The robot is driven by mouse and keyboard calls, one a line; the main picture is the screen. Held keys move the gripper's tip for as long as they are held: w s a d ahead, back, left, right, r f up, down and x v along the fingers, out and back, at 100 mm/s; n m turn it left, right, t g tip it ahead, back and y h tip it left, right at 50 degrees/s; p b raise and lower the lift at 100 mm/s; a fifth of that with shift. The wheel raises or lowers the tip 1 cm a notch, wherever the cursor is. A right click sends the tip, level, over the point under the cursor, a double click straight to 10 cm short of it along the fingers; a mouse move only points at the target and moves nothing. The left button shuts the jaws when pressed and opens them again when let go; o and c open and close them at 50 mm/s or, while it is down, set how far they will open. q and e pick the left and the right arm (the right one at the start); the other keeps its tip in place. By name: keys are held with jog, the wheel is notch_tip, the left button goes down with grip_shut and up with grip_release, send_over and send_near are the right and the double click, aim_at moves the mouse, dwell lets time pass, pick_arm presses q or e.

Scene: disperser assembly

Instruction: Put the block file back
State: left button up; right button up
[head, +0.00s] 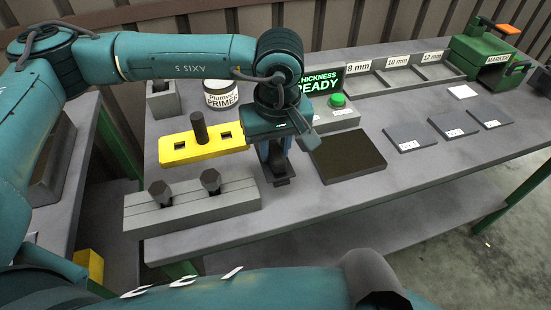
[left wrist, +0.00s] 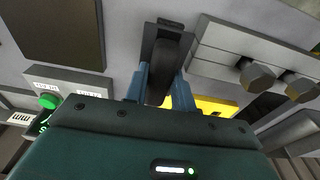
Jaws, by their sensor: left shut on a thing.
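My left gripper (head: 278,158) points down over the front middle of the bench. Its blue fingers (left wrist: 162,82) are shut on a dark piece, which I take to be the block file (left wrist: 163,62). In the head view the file (head: 281,172) shows only partly below the fingers, the rest hidden by the gripper. The file is low, close to the bench top; I cannot tell whether it touches it. A dark flat pad (head: 347,156) lies to its right; it also shows in the left wrist view (left wrist: 55,30). My right gripper is out of view.
Left of the gripper are a yellow block with a dark post (head: 178,150) and a grey fixture (head: 233,195) with two dark hex pieces. Behind stand a primer pot (head: 220,94) and a green-button box (head: 338,112). Three grey plates (head: 410,137) lie at right. Bench front right is clear.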

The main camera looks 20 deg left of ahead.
pick_arm(q)
notch_tip(320, 180, down, 4)
jog(key=shift+w+f, duration=0.1)
jog(key=shift+f, duration=0.1)
jog(key=shift+f, duration=0.25)
jog(key=o, duration=1)
jog(key=shift+c, duration=0.2)
jog(key=shift+r, duration=0.1)
